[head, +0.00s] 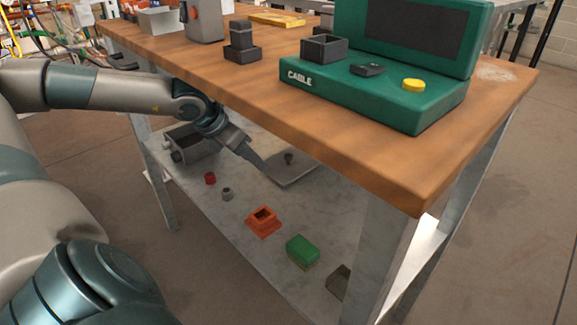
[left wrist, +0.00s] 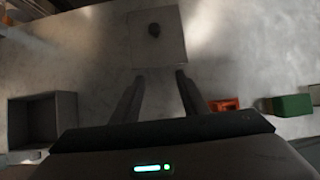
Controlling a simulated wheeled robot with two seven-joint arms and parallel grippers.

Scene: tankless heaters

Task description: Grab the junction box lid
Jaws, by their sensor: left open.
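The junction box lid appears to be a flat grey square plate (head: 298,176) with a small dark knob, lying on the lower shelf under the workbench. It also shows in the left wrist view (left wrist: 172,55), flat, top centre, with the knob near its middle. My left gripper (head: 263,172) reaches under the tabletop and is at the plate's near left edge. In the left wrist view my left gripper (left wrist: 159,76) is open and empty, its fingertips by the plate's lower edge. I cannot tell whether they touch it. My right gripper is not in view.
An open grey box (head: 191,147) sits on the shelf (head: 230,235) to the left. Red, orange and green parts, such as the green block (head: 302,251), lie along the shelf's front. The wooden tabletop (head: 360,140) overhangs my arm; a metal leg (head: 370,250) stands at right.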

